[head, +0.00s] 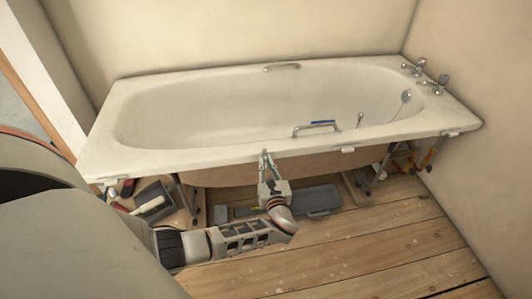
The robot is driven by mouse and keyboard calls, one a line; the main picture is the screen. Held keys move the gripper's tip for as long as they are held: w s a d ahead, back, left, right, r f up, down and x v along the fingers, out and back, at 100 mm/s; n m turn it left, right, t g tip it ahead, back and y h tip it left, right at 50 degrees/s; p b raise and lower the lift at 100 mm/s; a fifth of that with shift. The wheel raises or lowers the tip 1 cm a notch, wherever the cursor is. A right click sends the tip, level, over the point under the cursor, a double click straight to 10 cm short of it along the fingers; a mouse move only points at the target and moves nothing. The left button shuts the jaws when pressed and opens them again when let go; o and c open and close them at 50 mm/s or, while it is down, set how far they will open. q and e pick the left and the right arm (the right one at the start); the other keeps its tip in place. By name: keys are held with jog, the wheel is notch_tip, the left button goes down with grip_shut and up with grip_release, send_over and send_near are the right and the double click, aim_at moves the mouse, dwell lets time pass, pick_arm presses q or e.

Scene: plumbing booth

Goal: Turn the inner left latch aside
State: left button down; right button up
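The white bathtub (225,151) has small pale latches under its front rim. One latch (347,150) shows right of the middle, another (450,134) near the right end, and a pale piece like a latch (108,181) at the far left. My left gripper (267,154) points up at the underside of the front rim, left of the middle. Its fingertips are at or very near the rim. They cover the spot where the inner left latch would sit, and I cannot make that latch out. The finger gap is too small to read. My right gripper is out of view.
Under the tub are a brown panel (325,163), metal legs, a dark tray (153,200) with tools at the left and a grey case (314,199). Orange-handled items (428,158) are at the right. The wooden floor (370,245) in front is clear.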

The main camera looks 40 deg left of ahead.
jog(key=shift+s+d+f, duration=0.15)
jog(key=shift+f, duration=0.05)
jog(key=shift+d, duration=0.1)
pick_arm(q)
jog(key=shift+r+m, duration=0.1)
jog(key=shift+m, duration=0.3)
jog(key=m+p, duration=0.1)
jog(key=m, duration=0.4)
jog(key=f+m+p, duration=0.1)
jog(key=m, duration=0.4)
jog(key=w+d+m+p, duration=0.1)
jog(key=m, duration=0.5)
jog(key=shift+f, duration=0.3)
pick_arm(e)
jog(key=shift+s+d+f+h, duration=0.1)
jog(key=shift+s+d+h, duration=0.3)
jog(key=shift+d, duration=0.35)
pick_arm(q)
jog(key=shift+m, duration=0.3)
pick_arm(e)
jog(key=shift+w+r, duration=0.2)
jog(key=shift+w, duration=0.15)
